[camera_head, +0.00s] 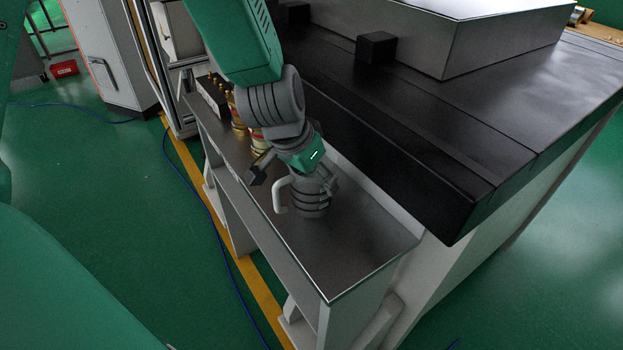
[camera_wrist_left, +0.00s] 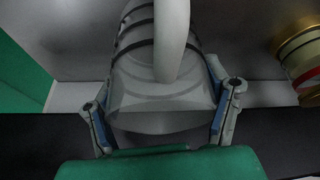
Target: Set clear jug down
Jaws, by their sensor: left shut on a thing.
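The clear jug (camera_head: 312,207) has dark bands and a pale handle (camera_head: 281,196) that points left in the head view. It is upright over the narrow metal side shelf (camera_head: 349,256), with its base at or very near the surface; I cannot tell if it touches. My left gripper (camera_head: 318,180) is shut on the jug from above and behind. In the left wrist view the two fingers (camera_wrist_left: 165,113) press on either side of the jug (camera_wrist_left: 135,88), with its handle toward the camera. The gripper hides part of the jug's upper body. My right gripper is not in view.
Gold-and-red cans (camera_head: 238,115) stand farther back on the shelf; one also shows in the left wrist view (camera_wrist_left: 301,58). A dark, raised worktop (camera_head: 400,135) borders the shelf on the right. The shelf's near end is clear.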

